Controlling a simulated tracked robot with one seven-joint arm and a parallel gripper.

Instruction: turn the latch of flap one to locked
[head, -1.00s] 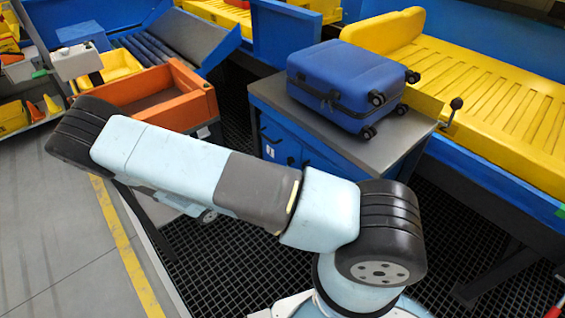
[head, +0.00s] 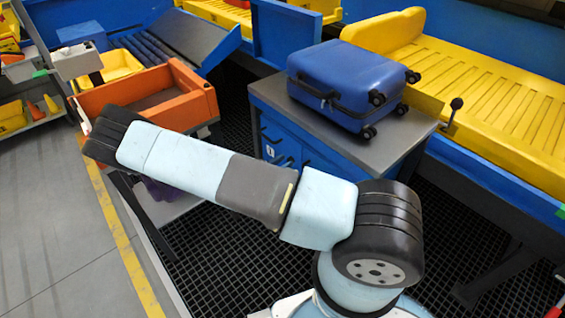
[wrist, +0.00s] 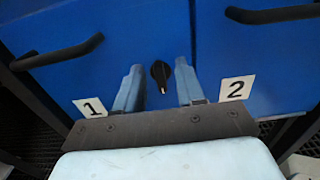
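In the wrist view, the blue cabinet front carries flap one (wrist: 105,60) on the left, with a black bar handle and a white label 1 (wrist: 90,107). A small black latch knob (wrist: 159,74) sits near its right edge, its pale tip pointing down. My gripper (wrist: 159,65) is open, with one finger on each side of the latch and a gap to both. I cannot tell whether the fingertips touch the panel. In the head view the cabinet front (head: 285,145) shows partly behind my arm; my gripper is hidden there.
Flap two (wrist: 255,55) with label 2 (wrist: 237,88) lies to the right. A blue suitcase (head: 345,80) rests on the cabinet's grey top. A yellow conveyor (head: 500,95) stands behind, an orange tray (head: 150,90) at left. A purple item (head: 165,192) shows below my arm.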

